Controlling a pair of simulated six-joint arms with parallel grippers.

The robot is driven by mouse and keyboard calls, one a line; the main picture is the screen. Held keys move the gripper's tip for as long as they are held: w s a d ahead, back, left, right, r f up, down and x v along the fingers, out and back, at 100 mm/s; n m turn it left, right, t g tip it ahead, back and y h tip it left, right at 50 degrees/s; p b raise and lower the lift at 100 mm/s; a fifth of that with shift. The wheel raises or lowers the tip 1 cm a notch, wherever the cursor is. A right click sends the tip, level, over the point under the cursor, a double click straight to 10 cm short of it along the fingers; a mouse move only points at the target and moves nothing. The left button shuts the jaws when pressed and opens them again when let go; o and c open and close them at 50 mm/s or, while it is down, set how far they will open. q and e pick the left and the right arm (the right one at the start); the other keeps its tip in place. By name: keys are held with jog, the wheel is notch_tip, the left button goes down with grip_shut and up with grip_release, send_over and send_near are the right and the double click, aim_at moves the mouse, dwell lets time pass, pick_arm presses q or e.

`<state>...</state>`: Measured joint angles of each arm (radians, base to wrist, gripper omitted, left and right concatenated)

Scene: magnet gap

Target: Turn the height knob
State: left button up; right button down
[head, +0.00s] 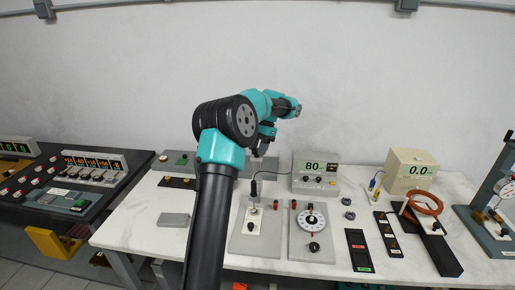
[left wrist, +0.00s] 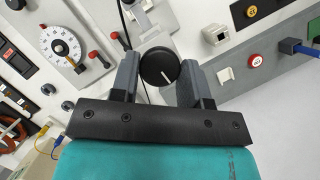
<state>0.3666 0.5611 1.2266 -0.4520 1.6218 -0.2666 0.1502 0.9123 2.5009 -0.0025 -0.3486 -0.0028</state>
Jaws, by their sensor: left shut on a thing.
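A round black knob (left wrist: 157,68) with a white pointer line shows in the left wrist view. My left gripper (left wrist: 160,72) has one grey finger on each side of the knob and is shut on it. In the head view my left gripper (head: 264,149) points down in front of a grey box (head: 262,166) at the back of the table, and my arm hides the knob there. No label reading height is legible. My right gripper is in neither view.
A white dial (head: 311,218) on a grey plate lies nearer the front, beside a plate with a small switch (head: 253,221). A box reading 80 (head: 315,171) stands to the right. A black cable (left wrist: 124,25) passes close to the fingers.

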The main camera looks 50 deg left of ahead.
pick_arm(q)
jog(key=m+y, duration=0.1)
jog(key=m, duration=0.2)
jog(key=m+y, duration=0.1)
jog(key=m, duration=0.1)
jog(key=shift+d+m+t, duration=0.15)
jog(key=shift+m+t, duration=0.15)
jog(key=shift+m, duration=0.1)
jog(key=m+y, duration=0.1)
jog(key=m, duration=0.1)
jog(key=m+t, duration=0.1)
jog(key=m, duration=0.2)
jog(key=shift+s+d+y, duration=0.1)
jog(key=shift+s+y, duration=0.05)
jog(key=shift+y, duration=0.25)
jog(key=m+t, duration=0.1)
jog(key=m, duration=0.2)
jog(key=m+t, duration=0.1)
jog(key=m, duration=0.1)
jog(key=shift+s+m+y, duration=0.15)
jog(key=shift+m+y, duration=0.25)
jog(key=m+t, duration=0.1)
jog(key=m, duration=0.1)
jog(key=m+t, duration=0.1)
jog(key=m, duration=0.2)
jog(key=shift+s+m+t, duration=0.1)
jog(key=shift+m+t, duration=0.2)
jog(key=o, duration=0.9)
jog(key=shift+h, duration=0.3)
